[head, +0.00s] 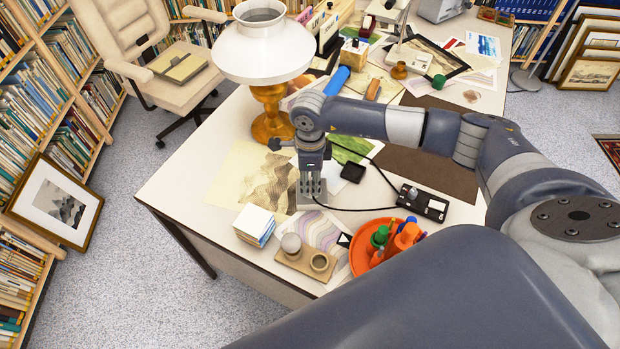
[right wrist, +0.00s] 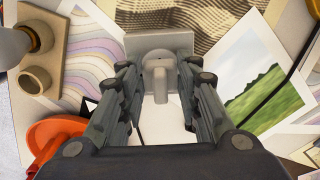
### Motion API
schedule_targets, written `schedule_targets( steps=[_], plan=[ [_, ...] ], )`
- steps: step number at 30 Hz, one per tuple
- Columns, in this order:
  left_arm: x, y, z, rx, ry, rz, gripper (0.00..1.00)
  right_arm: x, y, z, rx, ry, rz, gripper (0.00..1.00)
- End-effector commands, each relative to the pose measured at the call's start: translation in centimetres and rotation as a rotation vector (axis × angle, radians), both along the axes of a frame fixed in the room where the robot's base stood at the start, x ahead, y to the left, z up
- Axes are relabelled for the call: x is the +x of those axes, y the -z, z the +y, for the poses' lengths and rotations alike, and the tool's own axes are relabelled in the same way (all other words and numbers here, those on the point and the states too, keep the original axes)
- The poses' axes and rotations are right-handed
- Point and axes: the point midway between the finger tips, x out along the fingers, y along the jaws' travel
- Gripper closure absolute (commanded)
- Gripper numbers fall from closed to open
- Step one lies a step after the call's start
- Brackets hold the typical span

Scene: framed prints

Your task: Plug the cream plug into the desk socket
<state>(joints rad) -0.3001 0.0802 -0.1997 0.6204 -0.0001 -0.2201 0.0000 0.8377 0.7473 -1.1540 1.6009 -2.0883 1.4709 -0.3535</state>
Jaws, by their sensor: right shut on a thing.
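My right gripper (head: 312,186) points down over the desk and is shut on the cream plug (right wrist: 158,75). In the right wrist view the plug, pale and rounded, sits between the two fingers (right wrist: 160,72). Right behind it is a grey plate-like block (right wrist: 134,46), which looks like the desk socket; in the head view its grey side (head: 321,199) shows beside the fingers. The plug overlaps the block in the wrist view; I cannot tell whether it is seated. The gripper hides the plug in the head view. My left gripper is not in view.
A black cord (head: 375,208) runs to a black device (head: 424,203). Nearby are a stack of white cards (head: 254,223), a wooden holder (head: 293,265), an orange tray (head: 360,253) with pens and a white-shaded lamp (head: 262,50). Papers (head: 245,175) lie flat around the gripper.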

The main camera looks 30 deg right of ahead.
Motion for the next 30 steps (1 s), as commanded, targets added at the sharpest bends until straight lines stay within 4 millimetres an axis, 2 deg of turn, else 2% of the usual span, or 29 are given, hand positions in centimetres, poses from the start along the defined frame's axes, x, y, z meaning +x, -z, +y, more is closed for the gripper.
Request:
schedule_targets(
  steps=[13, 14, 16, 17, 26, 30],
  plan=[
    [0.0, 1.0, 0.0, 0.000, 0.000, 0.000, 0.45, 0.0, 1.0, 0.0, 0.000, 0.000, 0.000, 0.90],
    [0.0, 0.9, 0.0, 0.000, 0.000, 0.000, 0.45, 0.0, 0.9, 0.0, 0.001, 0.000, 0.000, 0.64],
    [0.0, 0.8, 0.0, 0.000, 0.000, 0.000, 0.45, 0.0, 0.9, 0.0, 0.000, 0.000, 0.000, 0.48],
    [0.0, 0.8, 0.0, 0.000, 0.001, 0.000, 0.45, 0.0, 0.9, 0.0, 0.000, 0.000, 0.000, 0.45],
    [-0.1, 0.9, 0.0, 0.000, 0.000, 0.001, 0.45, 0.0, 0.9, 0.0, 0.000, 0.000, 0.000, 0.45],
    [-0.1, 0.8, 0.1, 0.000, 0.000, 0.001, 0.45, 0.1, -0.1, 0.0, 0.000, 0.000, -0.002, 0.45]
  ],
)
